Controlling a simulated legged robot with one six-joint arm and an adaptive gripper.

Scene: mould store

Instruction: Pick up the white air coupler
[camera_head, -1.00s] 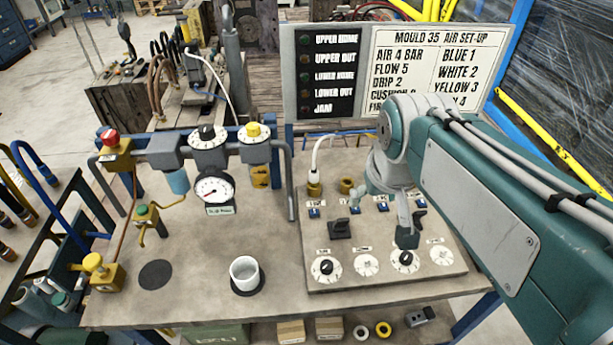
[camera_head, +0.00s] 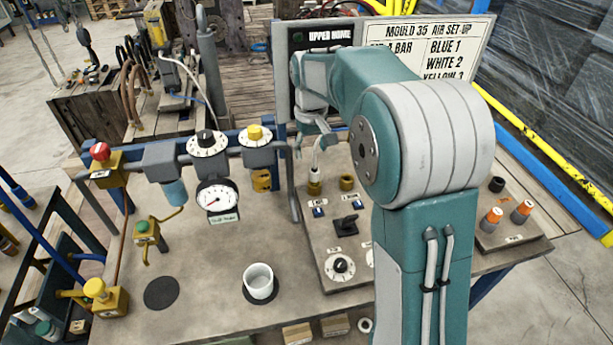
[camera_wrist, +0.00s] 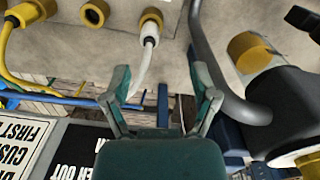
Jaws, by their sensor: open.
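The white air coupler (camera_head: 315,170) stands upright in a brass port (camera_head: 314,187) at the back left of the control panel. Its white hose rises from it toward my gripper (camera_head: 317,137). In the wrist view the white coupler (camera_wrist: 150,32) sits in its brass port near the top, with the hose curving down by the left fingertip. My gripper (camera_wrist: 163,88) is open and empty there, its fingers apart from the coupler body. In the head view my arm hides the right part of the panel.
An empty brass port (camera_head: 347,183) is beside the coupler. A grey pipe (camera_head: 293,185) stands close on its left. A yellow coupler (camera_wrist: 24,14) shows in the wrist view. The sign board (camera_head: 440,40) rises behind. A white cup (camera_head: 259,281) stands on the bench, with free room around it.

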